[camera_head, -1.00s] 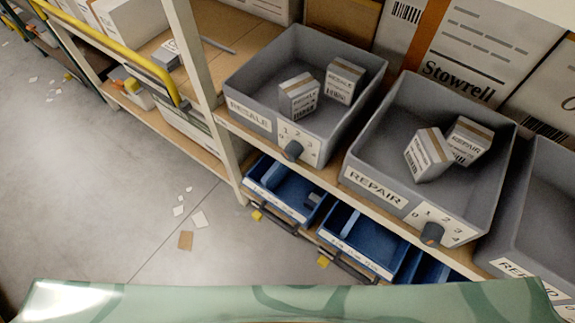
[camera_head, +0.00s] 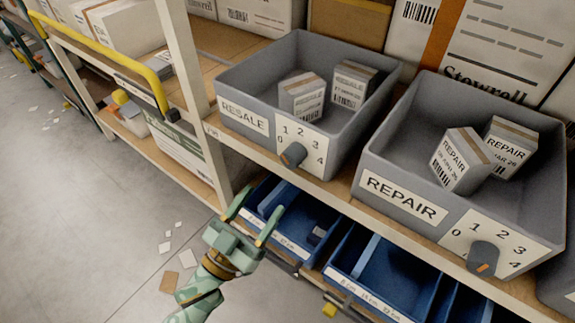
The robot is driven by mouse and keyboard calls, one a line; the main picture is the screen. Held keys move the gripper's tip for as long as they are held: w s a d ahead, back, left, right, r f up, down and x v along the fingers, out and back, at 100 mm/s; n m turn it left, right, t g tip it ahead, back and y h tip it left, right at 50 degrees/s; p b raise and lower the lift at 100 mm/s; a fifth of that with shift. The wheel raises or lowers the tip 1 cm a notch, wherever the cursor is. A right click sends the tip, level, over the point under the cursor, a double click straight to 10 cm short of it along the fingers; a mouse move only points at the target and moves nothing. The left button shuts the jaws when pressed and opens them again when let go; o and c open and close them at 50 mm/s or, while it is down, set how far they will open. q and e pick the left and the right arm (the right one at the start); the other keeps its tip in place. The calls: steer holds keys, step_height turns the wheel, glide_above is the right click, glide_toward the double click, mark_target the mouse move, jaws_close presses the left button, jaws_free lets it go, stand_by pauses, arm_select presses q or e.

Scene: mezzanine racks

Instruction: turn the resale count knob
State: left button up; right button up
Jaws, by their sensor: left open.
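The resale count knob (camera_head: 293,154) is a dark grey knob on a white dial plate (camera_head: 311,153) marked 0 to 4. The plate is on the front of the grey RESALE bin (camera_head: 243,117). Where the knob points is too small to tell. Two small boxes (camera_head: 301,96) stand in the bin. My left gripper (camera_head: 258,207) is green, open and empty. It is below and left of the knob, in front of the blue drawers, apart from the knob. My right gripper is not in view.
The grey REPAIR bin (camera_head: 401,200) stands to the right with its own knob (camera_head: 485,257), which has an orange mark. Blue drawers (camera_head: 369,277) sit under the shelf edge. A pale rack post (camera_head: 184,60) and yellow rail (camera_head: 95,56) are left. The floor at left is mostly clear.

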mark_target(288, 165)
arm_select(q)
steer(key=b+x, duration=0.1)
steer(key=x, duration=0.8)
steer(key=shift+w+f, duration=0.1)
steer(key=shift+w+d+r+b, duration=0.3)
steer(key=shift+w+d, duration=0.05)
steer(key=shift+w, duration=0.1)
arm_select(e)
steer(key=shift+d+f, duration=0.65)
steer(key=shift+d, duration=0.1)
arm_select(q)
steer(key=c, duration=1)
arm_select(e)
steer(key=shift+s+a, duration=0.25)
